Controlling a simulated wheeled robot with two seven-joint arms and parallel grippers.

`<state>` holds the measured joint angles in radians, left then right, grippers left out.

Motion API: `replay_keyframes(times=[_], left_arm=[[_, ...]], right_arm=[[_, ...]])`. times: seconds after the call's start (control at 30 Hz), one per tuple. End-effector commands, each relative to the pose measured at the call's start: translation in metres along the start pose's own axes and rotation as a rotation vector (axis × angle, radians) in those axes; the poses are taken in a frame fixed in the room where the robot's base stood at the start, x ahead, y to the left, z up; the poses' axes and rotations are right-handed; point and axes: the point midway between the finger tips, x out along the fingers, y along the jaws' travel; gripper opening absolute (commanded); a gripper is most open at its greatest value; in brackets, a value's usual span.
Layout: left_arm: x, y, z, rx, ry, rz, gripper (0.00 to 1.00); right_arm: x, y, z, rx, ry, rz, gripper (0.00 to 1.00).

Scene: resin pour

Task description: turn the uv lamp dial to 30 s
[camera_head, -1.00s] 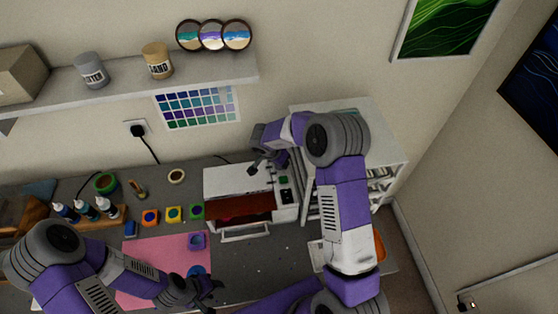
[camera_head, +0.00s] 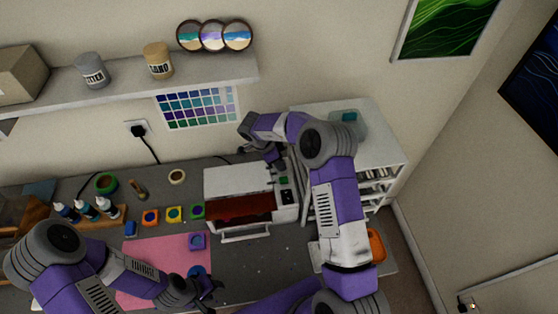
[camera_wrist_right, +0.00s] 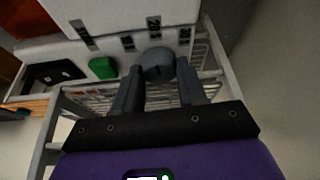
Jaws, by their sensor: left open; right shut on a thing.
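The UV lamp (camera_head: 235,181) is a white box on the grey bench, its front open with a reddish interior. My right gripper (camera_head: 281,163) is at its right-hand end. In the right wrist view, the right gripper (camera_wrist_right: 158,88) is shut on the round grey dial (camera_wrist_right: 158,62), which sits between its fingertips. A green button (camera_wrist_right: 103,67) is left of the dial. My left gripper (camera_head: 212,290) is open and empty above the pink mat's right edge.
A white shelf unit (camera_head: 375,125) stands close on the right of the lamp. Bottles (camera_head: 86,211) and several small coloured pots (camera_head: 174,214) stand on the left of the bench. The pink mat (camera_head: 150,250) lies in front. A wall shelf (camera_head: 130,85) hangs above.

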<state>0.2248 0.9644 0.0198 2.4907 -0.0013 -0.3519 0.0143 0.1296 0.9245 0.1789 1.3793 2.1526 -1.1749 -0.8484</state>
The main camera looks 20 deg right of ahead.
Motion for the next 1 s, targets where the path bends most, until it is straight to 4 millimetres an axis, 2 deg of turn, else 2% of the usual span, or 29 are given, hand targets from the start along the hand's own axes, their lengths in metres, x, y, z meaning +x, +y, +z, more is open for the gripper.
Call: replay_keyframes(times=[0.6,1.0], left_arm=[[0.0000,0.0000,0.0000,0.000,0.000,0.000,0.43],[0.0000,0.0000,0.0000,0.000,0.000,0.000,0.43]], right_arm=[[0.0008,-0.0037,-0.0008,0.532,-0.002,0.221,0.10],[0.0007,-0.0047,-0.0019,0.761,-0.001,0.315,0.10]])
